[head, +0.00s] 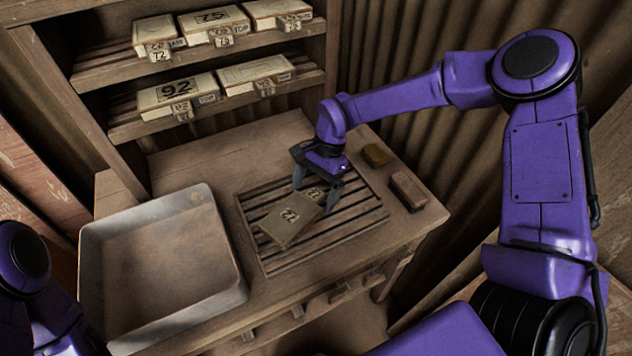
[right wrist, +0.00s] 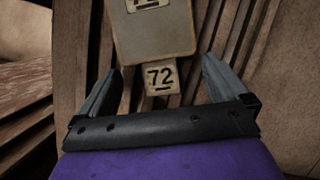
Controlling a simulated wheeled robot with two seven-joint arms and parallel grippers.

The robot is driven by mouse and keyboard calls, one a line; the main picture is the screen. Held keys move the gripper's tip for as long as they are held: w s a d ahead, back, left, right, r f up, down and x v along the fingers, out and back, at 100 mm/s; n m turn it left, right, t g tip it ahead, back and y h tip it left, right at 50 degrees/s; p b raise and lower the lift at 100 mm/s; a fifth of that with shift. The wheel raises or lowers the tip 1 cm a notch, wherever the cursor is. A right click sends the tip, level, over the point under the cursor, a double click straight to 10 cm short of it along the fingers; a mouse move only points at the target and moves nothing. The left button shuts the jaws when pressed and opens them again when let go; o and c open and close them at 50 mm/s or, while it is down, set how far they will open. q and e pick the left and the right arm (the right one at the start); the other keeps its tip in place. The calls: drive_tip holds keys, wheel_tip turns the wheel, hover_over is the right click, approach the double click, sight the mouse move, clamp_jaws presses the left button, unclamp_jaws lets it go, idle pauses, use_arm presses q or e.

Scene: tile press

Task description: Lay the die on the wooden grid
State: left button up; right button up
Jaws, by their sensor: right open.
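The die is a pale flat block (head: 287,222) with a dark number on top and a narrow end tab marked 72. It lies slantwise on the slatted wooden grid (head: 268,263), well within its frame. My right gripper (head: 316,194) is over the tab end, pointing down. In the right wrist view, the open fingers (right wrist: 162,82) stand on either side of the tab (right wrist: 161,77), with gaps to both. The die's body (right wrist: 153,37) reaches beyond the fingertips there, its far end cut off. My left gripper is not in view; only part of my left arm shows at lower left.
A grey metal tray (head: 165,270) stands left of the grid. A yellowish block (head: 375,154) and a brown brick-like block (head: 408,190) lie on the table to its right. A shelf (head: 215,117) with several similar dies rises behind. A corrugated wall is at the back right.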

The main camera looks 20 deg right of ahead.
drive_tip(key=b+v, duration=0.2)
drive_tip(key=v, duration=1)
